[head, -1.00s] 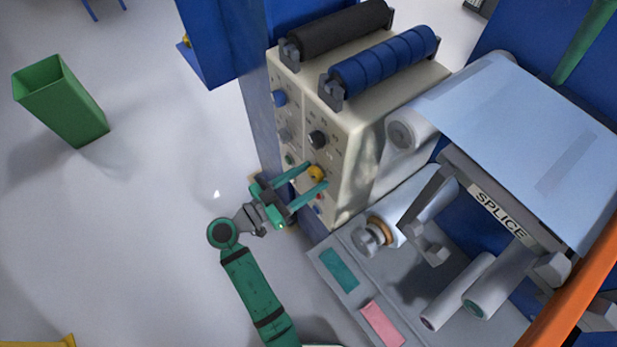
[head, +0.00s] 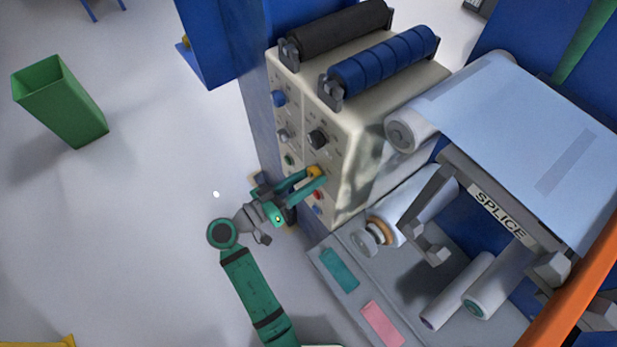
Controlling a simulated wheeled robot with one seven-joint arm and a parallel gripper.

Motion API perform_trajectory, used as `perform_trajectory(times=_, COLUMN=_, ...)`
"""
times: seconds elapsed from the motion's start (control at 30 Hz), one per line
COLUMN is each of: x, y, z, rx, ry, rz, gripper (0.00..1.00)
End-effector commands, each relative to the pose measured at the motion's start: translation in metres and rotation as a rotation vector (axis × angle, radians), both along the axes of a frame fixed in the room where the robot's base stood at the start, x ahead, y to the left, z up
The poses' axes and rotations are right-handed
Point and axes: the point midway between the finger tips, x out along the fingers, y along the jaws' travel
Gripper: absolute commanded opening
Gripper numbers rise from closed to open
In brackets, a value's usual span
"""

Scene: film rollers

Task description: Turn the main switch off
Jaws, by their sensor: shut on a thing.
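The main switch (head: 314,172) is a yellow knob on the cream control panel (head: 343,172), right of centre in the head view. My gripper (head: 314,177), with teal fingers, is at the panel face and shut on the yellow knob. The fingers hide part of the knob, and its pointing direction is not clear.
Black (head: 317,139), blue (head: 278,98) and red (head: 317,194) controls share the panel. A black roller and a blue roller (head: 384,62) sit on top. A splice table (head: 498,214) stands to the right. A green bin (head: 62,103) stands on open floor at left.

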Motion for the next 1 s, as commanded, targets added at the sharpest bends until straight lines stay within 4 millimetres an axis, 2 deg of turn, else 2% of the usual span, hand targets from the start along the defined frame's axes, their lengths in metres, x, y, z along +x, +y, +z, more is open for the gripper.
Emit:
perform_trajectory(times=0.6, x=-0.0013, y=-0.0004, z=0.0003, rx=-0.328, ry=0.452, rz=-0.001, gripper=0.17)
perform_trajectory(times=1.0, x=-0.0014, y=0.0001, z=0.0005, rx=-0.451, ry=0.622, rz=0.000, gripper=0.17)
